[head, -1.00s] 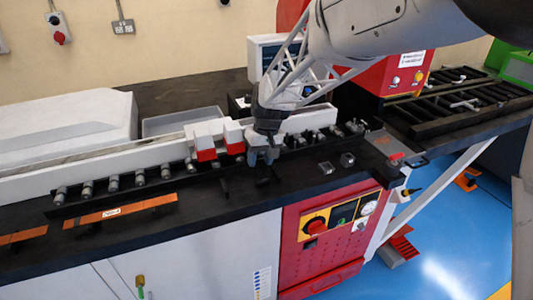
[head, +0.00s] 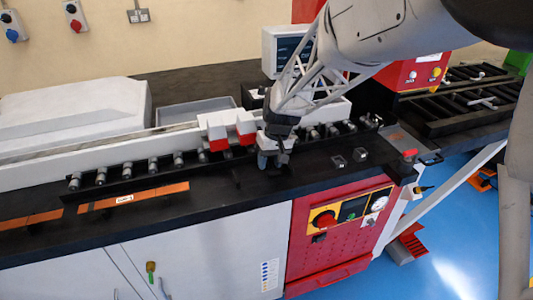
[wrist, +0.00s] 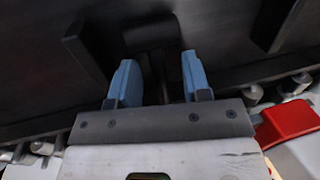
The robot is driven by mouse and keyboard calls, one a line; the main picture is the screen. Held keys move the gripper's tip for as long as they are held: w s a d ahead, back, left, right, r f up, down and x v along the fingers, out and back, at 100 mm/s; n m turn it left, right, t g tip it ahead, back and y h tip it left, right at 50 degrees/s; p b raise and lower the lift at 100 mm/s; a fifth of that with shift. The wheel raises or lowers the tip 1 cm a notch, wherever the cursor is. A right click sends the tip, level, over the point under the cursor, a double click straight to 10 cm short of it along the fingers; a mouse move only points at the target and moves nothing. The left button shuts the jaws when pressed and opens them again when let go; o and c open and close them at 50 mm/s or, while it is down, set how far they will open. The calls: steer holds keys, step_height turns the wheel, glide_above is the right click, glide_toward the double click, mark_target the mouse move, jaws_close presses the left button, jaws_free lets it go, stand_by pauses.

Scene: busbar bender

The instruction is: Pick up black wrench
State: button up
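My gripper (wrist: 158,80) shows two blue fingers in the wrist view, spread apart and pointing down at the dark worktop. A dark object that looks like the black wrench (wrist: 152,36) lies ahead of and between the fingers, with gaps showing at its sides. Its outline is hard to tell from the black surface. In the head view my gripper (head: 272,160) is low over the worktop, in front of the roller rail, and hides most of what lies beneath it.
Dark bars (wrist: 86,52) and (wrist: 281,22) lie on either side in the wrist view. The roller rail (head: 130,178) and red-and-white blocks (head: 246,139) stand just behind my gripper. Orange strips (head: 133,196) lie left.

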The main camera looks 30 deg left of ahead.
jaws_close()
steer(key=shift+r, duration=0.15)
steer(key=shift+r, duration=1.4)
steer(key=shift+s+d+r, duration=0.1)
steer(key=shift+s+r, duration=0.05)
steer(key=shift+r, duration=0.15)
steer(key=s+d+r, duration=0.1)
steer(key=s+d, duration=0.9)
steer(key=s, duration=0.2)
steer(key=shift+r, duration=0.15)
